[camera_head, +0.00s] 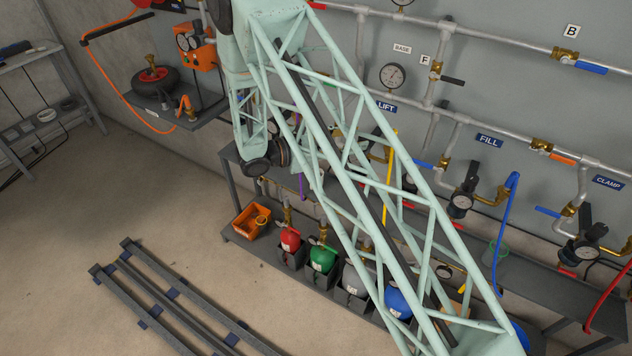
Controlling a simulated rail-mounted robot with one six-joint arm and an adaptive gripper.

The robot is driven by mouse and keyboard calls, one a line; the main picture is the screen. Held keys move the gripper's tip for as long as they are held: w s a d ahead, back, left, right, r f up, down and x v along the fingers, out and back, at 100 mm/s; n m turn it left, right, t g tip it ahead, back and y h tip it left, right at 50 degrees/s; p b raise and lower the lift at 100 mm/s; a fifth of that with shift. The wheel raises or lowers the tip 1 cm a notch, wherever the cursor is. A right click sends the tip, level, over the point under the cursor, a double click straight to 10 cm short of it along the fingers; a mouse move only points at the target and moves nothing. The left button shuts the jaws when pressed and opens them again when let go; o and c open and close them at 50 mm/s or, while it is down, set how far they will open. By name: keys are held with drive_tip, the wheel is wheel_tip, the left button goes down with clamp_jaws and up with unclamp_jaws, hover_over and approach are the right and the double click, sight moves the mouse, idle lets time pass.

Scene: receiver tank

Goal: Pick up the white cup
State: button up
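I cannot make out a white cup in the head view. My lattice arm crosses the middle of the picture and hides part of the shelf. At the end of the forearm is a dark rounded part, which seems to be my gripper or wrist (262,162), above the left end of the shelf. I cannot make out its fingers or anything held.
The shelf (545,283) runs along a wall of pipes, valves and gauges. Below it stand an orange bin (250,222) and red (290,240), green (322,258) and blue (398,300) cylinders. Metal rails (165,290) lie on the floor. The left floor is mostly clear.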

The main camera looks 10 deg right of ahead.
drive_tip(key=w+a+f+n+t+y+b, duration=0.1)
drive_tip(key=w+a+f+n+t+b, duration=0.2)
drive_tip(key=w+a+f, duration=0.4)
drive_tip(key=w+a+f+n+t+y, duration=0.1)
drive_tip(key=w+a+f+n+t, duration=0.3)
drive_tip(key=f, duration=0.5)
drive_tip(key=w+f+n+t+y+b, duration=0.1)
drive_tip(key=f, duration=0.4)
drive_tip(key=w+f+t+b, duration=0.1)
drive_tip(key=f, duration=0.5)
drive_tip(key=a+f+n+t+y+b, duration=0.1)
drive_tip(key=f, duration=0.5)
drive_tip(key=shift+w+n+y, duration=0.3)
drive_tip(key=shift+w, duration=0.1)
drive_tip(key=shift+b+x, duration=0.45)
drive_tip(key=shift+x, duration=3.65)
drive_tip(key=shift+b+x, duration=0.3)
drive_tip(key=shift+x, duration=2.45)
